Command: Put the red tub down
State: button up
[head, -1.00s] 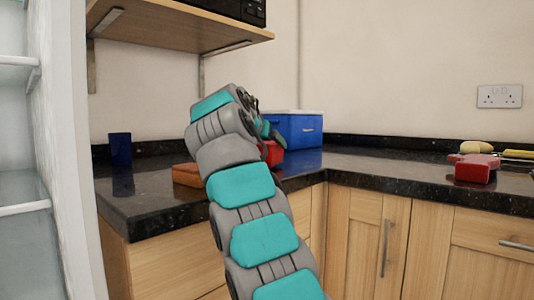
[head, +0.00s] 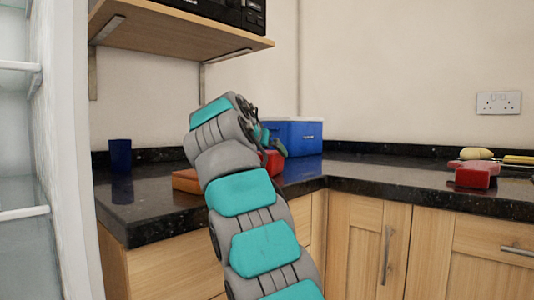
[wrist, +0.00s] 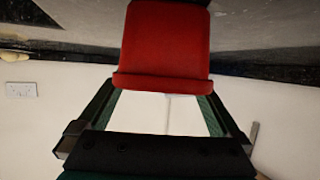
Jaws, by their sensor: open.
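The red tub (head: 273,163) shows beside my arm on the dark counter, in front of the blue box; my arm hides part of it, and I cannot see its base clearly. In the wrist view the red tub (wrist: 165,45) fills the top middle, with its rim toward me. My gripper (wrist: 161,98) is open, its two fingers spread on either side of the tub's rim end. I cannot tell whether a finger touches it. In the head view my gripper (head: 275,141) is mostly hidden behind my wrist.
A blue box (head: 295,136) stands behind the tub. An orange-brown block (head: 186,181) lies left of my arm, and a dark blue cup (head: 120,155) stands farther left. A red object (head: 474,176) and a yellow item (head: 477,153) lie at right. A shelf (head: 180,38) hangs above.

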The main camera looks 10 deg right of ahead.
jog(key=v, duration=1.1)
jog(key=shift+s+a, duration=0.15)
jog(key=shift+s, duration=0.1)
